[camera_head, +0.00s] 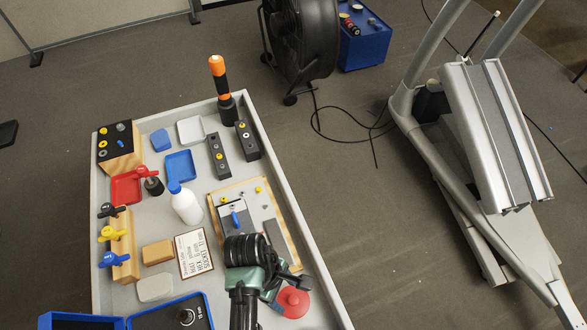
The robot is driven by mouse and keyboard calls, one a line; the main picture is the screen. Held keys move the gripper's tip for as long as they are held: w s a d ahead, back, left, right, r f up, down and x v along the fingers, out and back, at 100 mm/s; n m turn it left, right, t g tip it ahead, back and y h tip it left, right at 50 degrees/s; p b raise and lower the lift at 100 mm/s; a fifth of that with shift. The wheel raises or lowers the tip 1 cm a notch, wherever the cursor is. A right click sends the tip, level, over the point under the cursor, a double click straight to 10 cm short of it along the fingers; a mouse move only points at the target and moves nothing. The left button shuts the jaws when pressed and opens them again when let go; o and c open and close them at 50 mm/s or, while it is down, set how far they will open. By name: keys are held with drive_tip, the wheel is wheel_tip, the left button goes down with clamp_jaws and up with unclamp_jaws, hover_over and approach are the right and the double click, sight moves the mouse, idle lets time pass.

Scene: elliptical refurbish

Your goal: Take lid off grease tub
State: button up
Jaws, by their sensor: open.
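A round red lid with a small raised knob (291,302) shows near the front right of the bench; it looks like the lid of the grease tub. The tub body under it is hidden from this high angle. My arm reaches in from the bottom edge, and my gripper (288,284) is at its end, just behind and left of the red lid. My gripper is open. Its fingertips are small and partly hidden, and I cannot tell whether they touch the lid.
The light grey bench tray (221,107) has raised edges. A white bottle (186,207), a wooden board with a plate (278,238), a printed card (194,253) and a pale box (155,287) stand left of or behind my arm. An exercise machine (497,137) stands to the right.

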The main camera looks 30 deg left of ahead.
sight(293, 300)
drive_tip(key=shift+x, duration=0.95)
drive_tip(key=shift+w+p+x, duration=0.15)
drive_tip(key=shift+p+x, duration=0.05)
drive_tip(key=shift+x, duration=0.9)
drive_tip(key=shift+w+p+x, duration=0.15)
drive_tip(key=shift+x, duration=0.95)
drive_tip(key=shift+a, duration=0.1)
clamp_jaws()
